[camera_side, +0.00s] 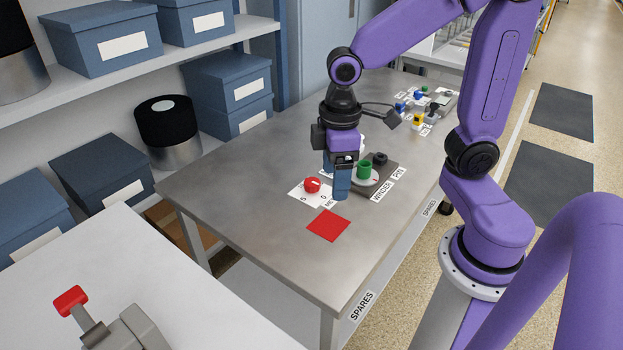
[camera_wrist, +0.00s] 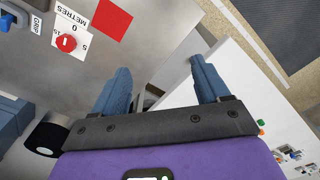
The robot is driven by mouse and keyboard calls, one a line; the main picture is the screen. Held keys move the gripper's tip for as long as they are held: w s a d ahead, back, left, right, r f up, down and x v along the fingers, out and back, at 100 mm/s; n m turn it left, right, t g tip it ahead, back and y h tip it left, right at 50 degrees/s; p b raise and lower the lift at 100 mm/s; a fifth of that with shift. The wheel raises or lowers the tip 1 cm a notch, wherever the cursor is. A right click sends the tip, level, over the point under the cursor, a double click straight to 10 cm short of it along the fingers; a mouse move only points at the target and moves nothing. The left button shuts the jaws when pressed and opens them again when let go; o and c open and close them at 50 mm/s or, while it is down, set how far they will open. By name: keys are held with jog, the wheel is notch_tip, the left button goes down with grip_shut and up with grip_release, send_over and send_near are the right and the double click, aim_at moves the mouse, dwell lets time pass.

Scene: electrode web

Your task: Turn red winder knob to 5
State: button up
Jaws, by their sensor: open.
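The red winder knob (camera_side: 312,185) sits on a white dial plate (camera_side: 297,195) on the metal table. The knob also shows at the upper left of the wrist view (camera_wrist: 66,43); there the plate reads METRES, with 0 and 5 visible. A pale mark shows on the knob, but I cannot tell which number it points to. My gripper (camera_side: 341,198) points down just right of the knob in the side view, apart from it. In the wrist view my gripper (camera_wrist: 160,72) has its two blue fingers spread with nothing between them.
A red square (camera_side: 328,225) lies in front of the plate. Behind my gripper is a grey base with a green spool (camera_side: 364,168) and WINDER and PIN labels. Small coloured parts stand at the table's far end (camera_side: 418,112). The table's near left is clear.

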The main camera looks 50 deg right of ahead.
jog(key=w+d+f+m, duration=0.2)
jog(key=w+d+m, duration=0.35)
jog(key=w, duration=0.75)
send_over(312, 182)
notch_tip(312, 182, down, 3)
jog(key=shift+m, duration=0.45)
notch_tip(312, 182, down, 17)
jog(key=shift+w+f, duration=0.1)
jog(key=c, duration=1)
